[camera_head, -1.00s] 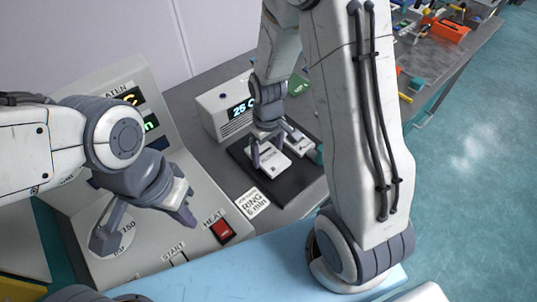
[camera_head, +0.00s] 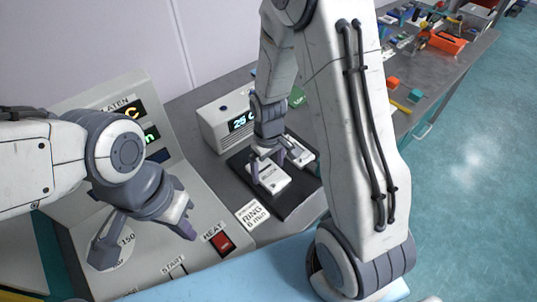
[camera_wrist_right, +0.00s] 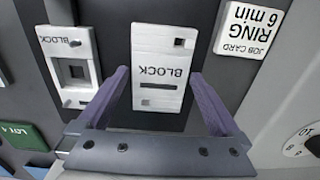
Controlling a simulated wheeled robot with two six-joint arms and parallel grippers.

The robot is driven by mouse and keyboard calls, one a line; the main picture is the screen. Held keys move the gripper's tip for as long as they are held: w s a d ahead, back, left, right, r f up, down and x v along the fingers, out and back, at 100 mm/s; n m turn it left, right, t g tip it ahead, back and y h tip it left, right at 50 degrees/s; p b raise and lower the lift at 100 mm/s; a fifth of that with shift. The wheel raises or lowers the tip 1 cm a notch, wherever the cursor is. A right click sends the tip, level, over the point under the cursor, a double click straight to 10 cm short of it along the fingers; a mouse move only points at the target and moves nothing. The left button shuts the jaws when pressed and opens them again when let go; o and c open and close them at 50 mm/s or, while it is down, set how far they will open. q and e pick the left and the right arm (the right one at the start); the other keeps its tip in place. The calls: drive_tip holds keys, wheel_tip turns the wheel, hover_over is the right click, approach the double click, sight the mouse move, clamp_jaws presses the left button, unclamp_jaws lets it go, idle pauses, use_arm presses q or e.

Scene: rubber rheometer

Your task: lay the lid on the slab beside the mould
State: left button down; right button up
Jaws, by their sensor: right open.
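The lid (camera_head: 271,181), a white plate marked BLOCK, lies on the dark slab (camera_head: 297,207). The mould (camera_head: 303,158), a white block with a square recess, sits beside it, and it shows at the left of the right wrist view (camera_wrist_right: 74,66). My right gripper (camera_head: 268,170) is open over the lid. In the right wrist view its purple fingers (camera_wrist_right: 160,78) stand apart along the two sides of the lid (camera_wrist_right: 165,58); I cannot tell whether they touch it. My left gripper (camera_head: 148,238) is open and empty over the platen console.
A job card (camera_head: 252,213) lies in front of the slab. A display box (camera_head: 225,120) stands behind it. The console (camera_head: 190,258) with a red HEAT switch (camera_head: 222,243) fills the front left. A bench with tools (camera_head: 440,60) stands at the far right.

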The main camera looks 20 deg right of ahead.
sight(268, 172)
wheel_tip(268, 172, up, 11)
drive_tip(key=s+a+r+n, duration=0.1)
drive_tip(key=s+a+r, duration=0.1)
drive_tip(key=s+a, duration=0.4)
drive_tip(key=s+a+r+n+y, duration=0.1)
drive_tip(key=s+a, duration=0.5)
drive_tip(key=s, duration=0.6)
wheel_tip(268, 172, up, 2)
drive_tip(key=shift+a+r+n, duration=0.2)
drive_tip(key=shift+n, duration=0.4)
